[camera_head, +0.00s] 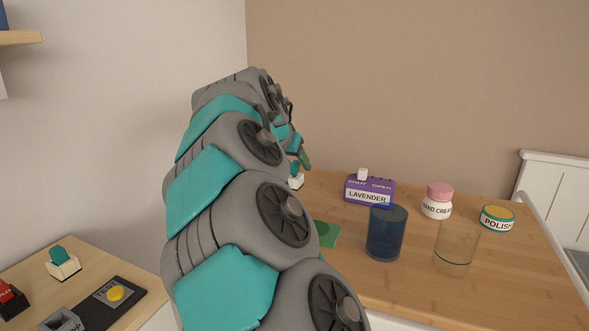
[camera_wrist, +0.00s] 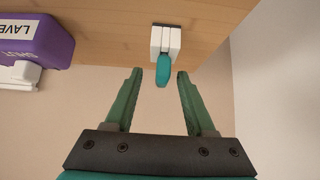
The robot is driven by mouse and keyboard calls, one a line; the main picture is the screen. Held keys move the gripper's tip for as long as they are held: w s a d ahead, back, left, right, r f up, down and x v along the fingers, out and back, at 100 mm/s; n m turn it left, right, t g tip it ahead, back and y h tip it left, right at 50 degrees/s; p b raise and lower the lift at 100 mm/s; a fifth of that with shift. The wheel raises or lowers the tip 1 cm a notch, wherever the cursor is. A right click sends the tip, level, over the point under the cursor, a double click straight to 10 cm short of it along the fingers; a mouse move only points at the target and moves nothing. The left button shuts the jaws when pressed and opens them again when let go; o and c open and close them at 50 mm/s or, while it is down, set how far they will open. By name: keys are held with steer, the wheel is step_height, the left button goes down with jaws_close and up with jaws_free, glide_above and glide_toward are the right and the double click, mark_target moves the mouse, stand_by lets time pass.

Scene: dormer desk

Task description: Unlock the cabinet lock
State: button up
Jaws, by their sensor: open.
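No part in view is labelled as the cabinet lock. A small white block with a teal lever (camera_wrist: 164,70) stands on the wooden top, and it may be the lock. In the head view its white part (camera_head: 297,182) shows just below my gripper (camera_head: 299,162), and my arm hides much around it. In the wrist view my gripper (camera_wrist: 160,76) is open and empty, its two green fingers apart. The teal lever appears between the fingertips, with a gap on each side. I cannot tell how far away it is in depth.
A purple lavender box (camera_head: 369,191) marked shut and open stands right of the block. A blue cup (camera_head: 386,236), a clear glass (camera_head: 455,250), a hand cream jar (camera_head: 437,202) and a polish tin (camera_head: 497,219) stand farther right. A lower desk (camera_head: 30,290) holds switches.

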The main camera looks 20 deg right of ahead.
mark_target(299, 169)
steer(key=shift+p+x, duration=0.4)
steer(key=shift+x, duration=1.95)
steer(key=shift+w, duration=0.1)
jaws_close()
